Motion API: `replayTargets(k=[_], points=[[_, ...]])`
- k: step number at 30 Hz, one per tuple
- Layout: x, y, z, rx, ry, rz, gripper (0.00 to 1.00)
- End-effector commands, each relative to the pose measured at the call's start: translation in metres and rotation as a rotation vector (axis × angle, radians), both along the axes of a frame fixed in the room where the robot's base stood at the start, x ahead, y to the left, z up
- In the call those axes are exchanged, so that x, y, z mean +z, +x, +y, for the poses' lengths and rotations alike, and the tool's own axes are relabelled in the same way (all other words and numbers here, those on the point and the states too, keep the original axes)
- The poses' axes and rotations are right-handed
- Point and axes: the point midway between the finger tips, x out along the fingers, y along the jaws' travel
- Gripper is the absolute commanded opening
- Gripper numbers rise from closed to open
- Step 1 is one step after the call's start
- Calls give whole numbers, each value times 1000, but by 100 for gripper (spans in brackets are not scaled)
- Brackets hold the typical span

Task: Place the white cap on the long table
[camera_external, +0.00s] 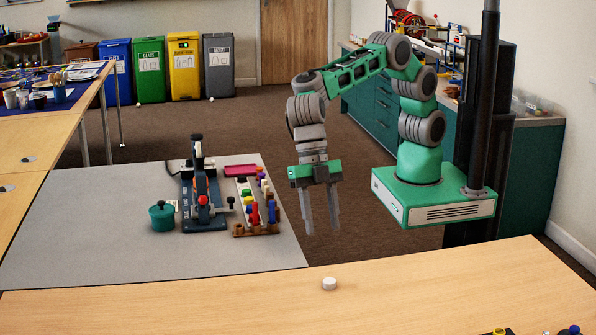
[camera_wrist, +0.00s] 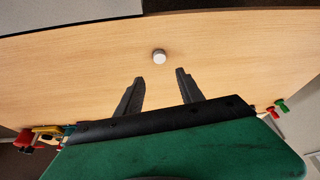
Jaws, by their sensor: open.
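The white cap (camera_external: 329,283) is a small round piece lying alone on the light wooden long table (camera_external: 200,312), near its far edge. In the wrist view the cap (camera_wrist: 159,56) shows beyond my fingertips, centred between them, on bare wood (camera_wrist: 80,60). My gripper (camera_external: 320,232) is open and empty, its fingers pointing down, and looks raised above the table height. In the wrist view my gripper (camera_wrist: 162,75) has its two dark fingers well apart. Nothing hides the cap.
A grey surface (camera_external: 90,235) holds a dark press-like device (camera_external: 203,195), a teal pot (camera_external: 162,216) and a wooden rack (camera_external: 257,230) of coloured pieces. Small coloured parts (camera_external: 572,330) sit at the long table's near right edge. The wood around the cap is clear.

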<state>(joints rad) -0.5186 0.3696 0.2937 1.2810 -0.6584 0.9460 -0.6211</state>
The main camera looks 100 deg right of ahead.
Motion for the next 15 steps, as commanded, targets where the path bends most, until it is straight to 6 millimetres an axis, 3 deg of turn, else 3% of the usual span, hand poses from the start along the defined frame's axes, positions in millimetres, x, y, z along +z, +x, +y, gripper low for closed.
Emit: replayTargets(k=[2,5,8,10,12,15], points=[[4,1,-6,-21,-3,1,45],[16,7,-45,-171,-23,13,45],[33,3,-125,-481,-62,43,45],[37,-14,-195,-759,-93,70,45],[33,-43,-260,-1034,-119,97,45],[17,-92,-331,-1366,-149,127,45]])
